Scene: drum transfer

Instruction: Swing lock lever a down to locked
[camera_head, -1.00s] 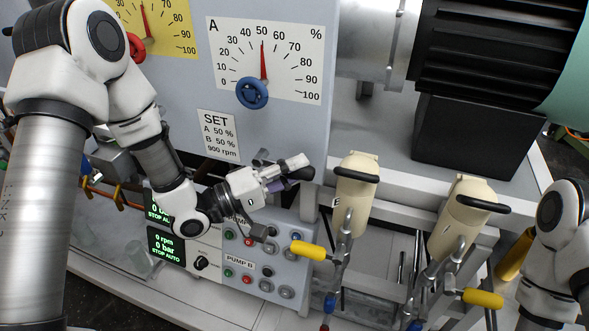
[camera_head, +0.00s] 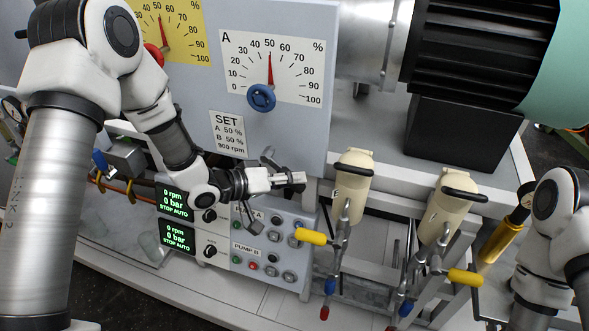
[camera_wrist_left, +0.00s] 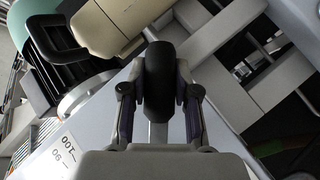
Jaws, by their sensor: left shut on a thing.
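My left gripper (camera_head: 290,181) is in front of the grey cabinet's lower right edge, just above the pump button panel (camera_head: 268,240). Its fingers are shut on a black rounded lever grip (camera_wrist_left: 166,80), which sits between them in the left wrist view. This looks like the grip of lock lever a; no label on it is readable. The fingers hide much of the lever in the head view, and its pivot is not clear. My right gripper is not in view; only part of that arm shows at the right edge.
Two cream canisters with black handles, left (camera_head: 352,180) and right (camera_head: 452,205), stand right of the gripper. Yellow valve handles (camera_head: 311,237) and (camera_head: 465,277) stick out below them. Dial A (camera_head: 270,75) with a blue knob is above.

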